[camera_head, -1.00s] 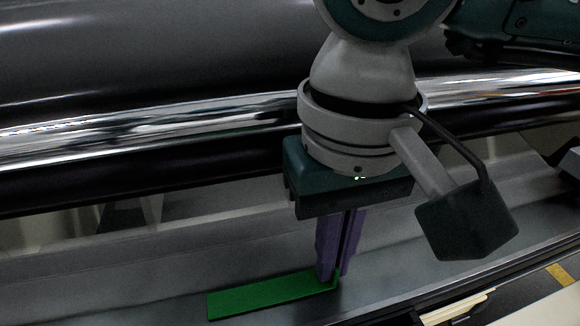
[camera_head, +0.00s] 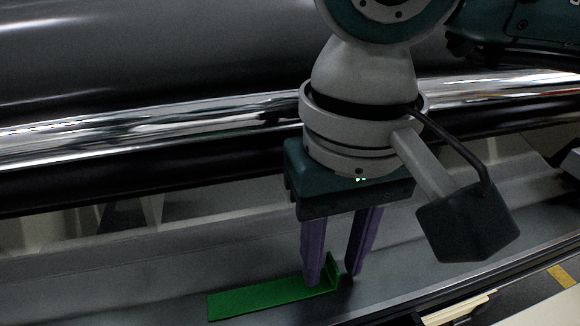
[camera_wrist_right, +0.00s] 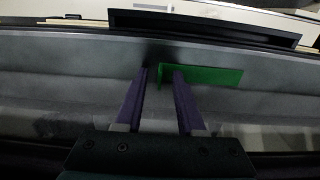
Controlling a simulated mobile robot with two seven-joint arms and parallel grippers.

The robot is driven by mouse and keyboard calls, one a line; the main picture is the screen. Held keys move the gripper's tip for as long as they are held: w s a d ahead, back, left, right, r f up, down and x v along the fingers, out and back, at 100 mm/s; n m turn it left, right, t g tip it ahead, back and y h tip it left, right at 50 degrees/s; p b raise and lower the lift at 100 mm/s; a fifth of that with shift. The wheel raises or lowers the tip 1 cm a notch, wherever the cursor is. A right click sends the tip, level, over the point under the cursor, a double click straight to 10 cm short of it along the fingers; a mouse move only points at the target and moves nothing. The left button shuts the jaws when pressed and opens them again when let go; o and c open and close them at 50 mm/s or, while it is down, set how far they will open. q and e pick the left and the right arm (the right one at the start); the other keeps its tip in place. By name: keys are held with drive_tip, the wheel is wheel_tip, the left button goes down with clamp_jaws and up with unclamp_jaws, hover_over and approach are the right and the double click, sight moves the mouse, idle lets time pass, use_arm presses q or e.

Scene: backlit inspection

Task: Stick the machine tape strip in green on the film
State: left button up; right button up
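The green tape strip (camera_head: 268,299) lies on the grey metal surface at the bottom middle of the head view, with a short upturned tab at its right end. My right gripper (camera_head: 333,279) is open above it, its purple fingers apart on either side of the tab, with nothing held. The strip also shows in the right wrist view (camera_wrist_right: 215,75), reaching right from beside the right-hand finger; part of it is hidden behind that finger. The dark film roll (camera_head: 180,55) fills the back of the head view. My left gripper is not in view.
A shiny metal roller (camera_head: 150,126) runs across the head view behind my right gripper. The grey surface (camera_head: 90,290) left of the strip is clear. A dark rail edge with pale pieces (camera_head: 460,307) lies at the lower right.

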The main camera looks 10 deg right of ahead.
drive_tip(key=shift+r, duration=0.1)
wheel_tip(320, 180, up, 10)
idle(0.4)
drive_tip(key=shift+s, duration=0.1)
